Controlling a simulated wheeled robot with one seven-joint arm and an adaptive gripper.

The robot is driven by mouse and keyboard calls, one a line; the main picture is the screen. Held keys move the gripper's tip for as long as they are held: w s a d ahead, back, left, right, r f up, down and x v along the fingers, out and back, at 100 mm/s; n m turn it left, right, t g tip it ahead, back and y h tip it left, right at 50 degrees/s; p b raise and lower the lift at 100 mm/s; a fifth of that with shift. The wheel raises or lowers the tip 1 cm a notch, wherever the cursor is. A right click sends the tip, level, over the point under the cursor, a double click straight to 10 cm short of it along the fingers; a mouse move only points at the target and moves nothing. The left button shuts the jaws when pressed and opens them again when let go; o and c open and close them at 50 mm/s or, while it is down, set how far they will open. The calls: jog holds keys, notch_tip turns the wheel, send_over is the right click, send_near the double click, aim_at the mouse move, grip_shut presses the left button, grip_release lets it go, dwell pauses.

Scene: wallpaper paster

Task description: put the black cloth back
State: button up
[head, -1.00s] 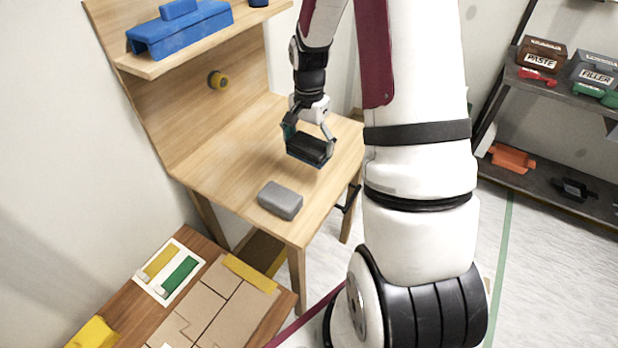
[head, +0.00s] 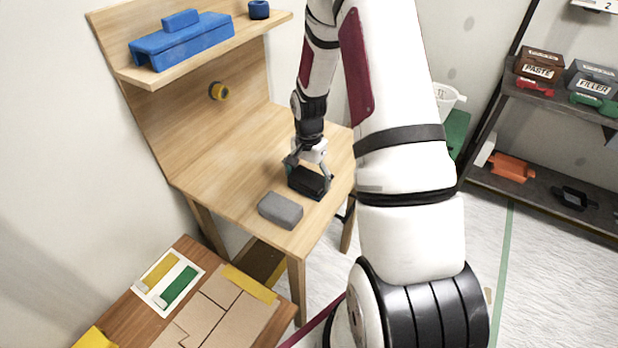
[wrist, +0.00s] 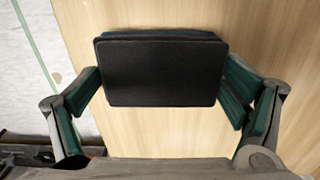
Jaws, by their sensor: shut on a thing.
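The black cloth (head: 308,184) is a dark, block-shaped folded pad with a blue-green edge. It is at the wooden workbench's right side, just behind a grey block (head: 281,210). My gripper (head: 309,176) is shut on it from above, one finger at each side. In the wrist view the black cloth (wrist: 160,72) lies flat across between the teal finger pads of my gripper (wrist: 163,82). It is at or very close to the bench top; I cannot tell whether it touches.
The workbench (head: 225,155) has a clear left and back. A low brown table (head: 190,250) stands in front. A dark rack (head: 540,185) with bins stands at right.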

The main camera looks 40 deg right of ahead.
jog(key=shift+f, duration=0.3)
jog(key=o, duration=0.9)
jog(key=shift+f, duration=0.15)
